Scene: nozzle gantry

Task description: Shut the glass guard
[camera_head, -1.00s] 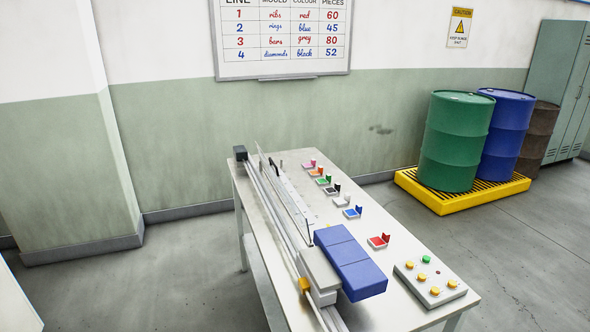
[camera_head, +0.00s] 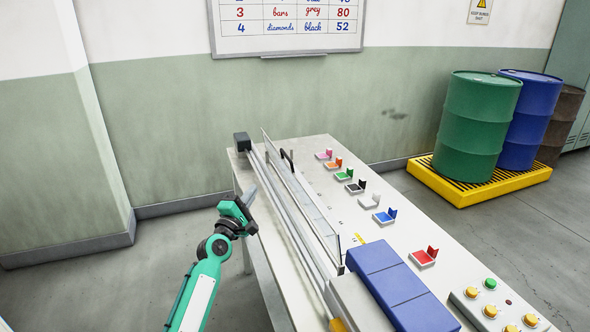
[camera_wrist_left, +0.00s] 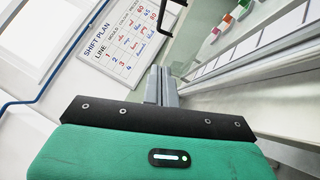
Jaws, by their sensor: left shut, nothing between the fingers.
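The glass guard (camera_head: 300,200) is a long clear panel standing along the rail of the gantry on the table. A dark handle (camera_head: 288,157) shows near its far end; in the left wrist view a dark bar (camera_wrist_left: 172,14) shows at the top. My left gripper (camera_head: 250,192) is at the table's left edge, left of the rail and apart from the guard. Its fingers (camera_wrist_left: 160,85) are together and empty in the left wrist view. My right gripper is in neither view.
The gantry rail (camera_head: 283,205) runs along the table's left side. A blue block unit (camera_head: 392,285) sits at its near end. Several small coloured trays, such as the red one (camera_head: 424,257), line the table. A button panel (camera_head: 497,310) is at the near right.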

